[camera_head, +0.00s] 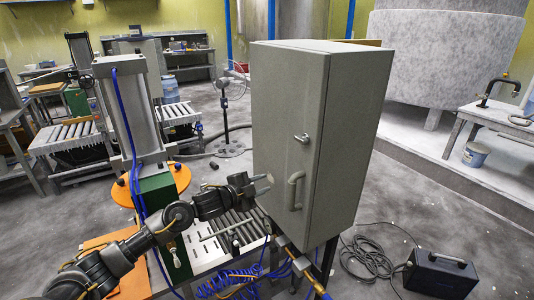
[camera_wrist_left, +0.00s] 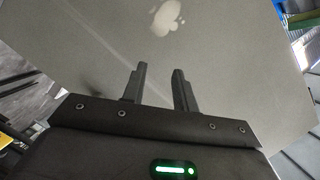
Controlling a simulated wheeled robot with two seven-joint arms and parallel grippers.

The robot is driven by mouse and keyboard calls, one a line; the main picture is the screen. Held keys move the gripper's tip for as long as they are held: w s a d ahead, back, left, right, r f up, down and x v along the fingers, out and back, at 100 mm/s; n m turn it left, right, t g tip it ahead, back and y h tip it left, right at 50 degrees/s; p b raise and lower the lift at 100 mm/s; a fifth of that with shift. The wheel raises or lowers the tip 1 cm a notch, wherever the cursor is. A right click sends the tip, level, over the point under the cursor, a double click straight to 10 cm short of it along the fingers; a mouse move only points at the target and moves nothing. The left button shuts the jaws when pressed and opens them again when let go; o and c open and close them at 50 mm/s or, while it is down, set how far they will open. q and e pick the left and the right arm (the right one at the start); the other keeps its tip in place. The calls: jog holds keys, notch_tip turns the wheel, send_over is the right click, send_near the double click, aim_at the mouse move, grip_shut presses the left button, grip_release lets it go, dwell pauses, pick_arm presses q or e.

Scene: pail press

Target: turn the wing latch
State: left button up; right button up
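The wing latch (camera_head: 302,138) is a small pale metal piece on the grey cabinet's (camera_head: 284,100) door face, near its right edge and above the D-shaped handle (camera_head: 294,190). In the left wrist view a pale winged shape, apparently the latch (camera_wrist_left: 168,17), lies ahead of the fingers near the top edge. My left gripper (camera_head: 266,182) is in front of the door, lower than the latch and left of the handle. Its two dark fingers (camera_wrist_left: 159,78) are apart with nothing between them, and it appears clear of the latch. My right gripper is not in view.
A press with a green base (camera_head: 157,194) and orange disc stands left of the cabinet. A roller conveyor (camera_head: 228,232) and blue coiled hose (camera_head: 228,283) lie below my left arm. A black box (camera_head: 440,273) with cable sits on the floor at right.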

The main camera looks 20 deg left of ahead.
pick_arm(q)
jog(key=s+d+r+m+h, duration=0.1)
jog(key=s+d+r+m, duration=0.1)
jog(key=r, duration=0.4)
jog(key=s+d+r+m+h, duration=0.1)
jog(key=s+r+m, duration=0.15)
jog(key=r, duration=0.35)
jog(key=m+h, duration=0.3)
jog(key=m, duration=0.2)
send_near(298, 140)
jog(key=shift+n+g, duration=0.25)
jog(key=shift+g, duration=0.05)
jog(key=shift+b+x, duration=0.6)
jog(key=shift+x, duration=3.8)
jog(key=shift+r, duration=0.15)
jog(key=c, duration=0.6)
jog(key=m, duration=0.4)
jog(key=shift+m, duration=0.3)
jog(key=m, duration=0.7)
jog(key=shift+m, duration=0.4)
jog(key=m, duration=0.5)
jog(key=o, duration=0.8)
